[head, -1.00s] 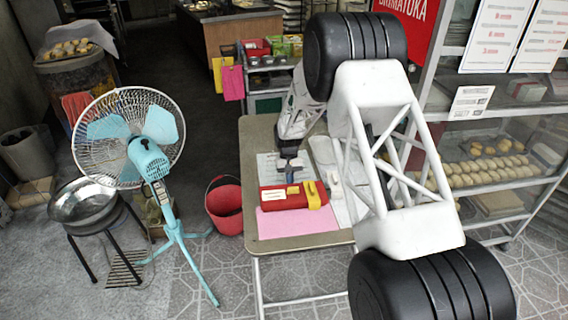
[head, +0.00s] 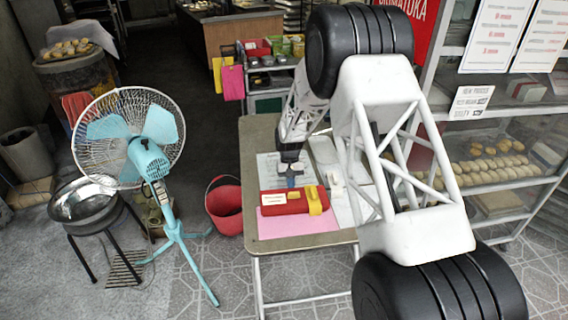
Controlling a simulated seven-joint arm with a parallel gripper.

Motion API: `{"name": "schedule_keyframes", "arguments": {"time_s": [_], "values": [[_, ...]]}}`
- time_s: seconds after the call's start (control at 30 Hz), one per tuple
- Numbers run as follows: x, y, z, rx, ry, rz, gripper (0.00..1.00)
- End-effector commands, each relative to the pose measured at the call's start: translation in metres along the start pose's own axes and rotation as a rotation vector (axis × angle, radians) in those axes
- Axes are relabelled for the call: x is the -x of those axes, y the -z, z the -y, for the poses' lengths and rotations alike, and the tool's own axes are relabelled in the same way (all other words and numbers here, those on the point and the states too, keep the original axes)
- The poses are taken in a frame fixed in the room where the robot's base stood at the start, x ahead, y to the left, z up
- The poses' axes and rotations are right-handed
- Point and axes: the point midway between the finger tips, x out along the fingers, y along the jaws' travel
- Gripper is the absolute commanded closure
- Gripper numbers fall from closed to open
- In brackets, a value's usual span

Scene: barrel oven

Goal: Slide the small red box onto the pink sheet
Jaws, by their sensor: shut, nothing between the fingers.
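The small red box (head: 287,205) lies on the table, with a white label at its left and a yellow band near its right end. The pink sheet (head: 300,225) lies flat at the near side of the table. The box covers the sheet's far edge, and the sheet's near part is bare. My gripper (head: 291,181) points down just behind the box's far side, close to it. Its fingers are shut and empty. I cannot tell whether they touch the box.
The table (head: 262,140) carries pale papers and a small white object (head: 337,188) right of the box. A turquoise fan (head: 152,165) and a red bucket (head: 225,205) stand left of the table. A glass shelf unit with buns (head: 490,165) stands at the right.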

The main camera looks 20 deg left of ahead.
Motion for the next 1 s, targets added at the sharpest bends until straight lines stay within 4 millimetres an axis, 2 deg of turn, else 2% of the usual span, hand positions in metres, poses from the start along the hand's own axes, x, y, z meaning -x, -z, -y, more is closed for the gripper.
{"name": "schedule_keyframes", "arguments": {"time_s": [0.43,1.0], "values": [[-0.005,-0.014,0.0,0.0,0.0,0.001,1.0],[-0.005,-0.017,0.0,0.0,0.0,0.0,1.0]]}}
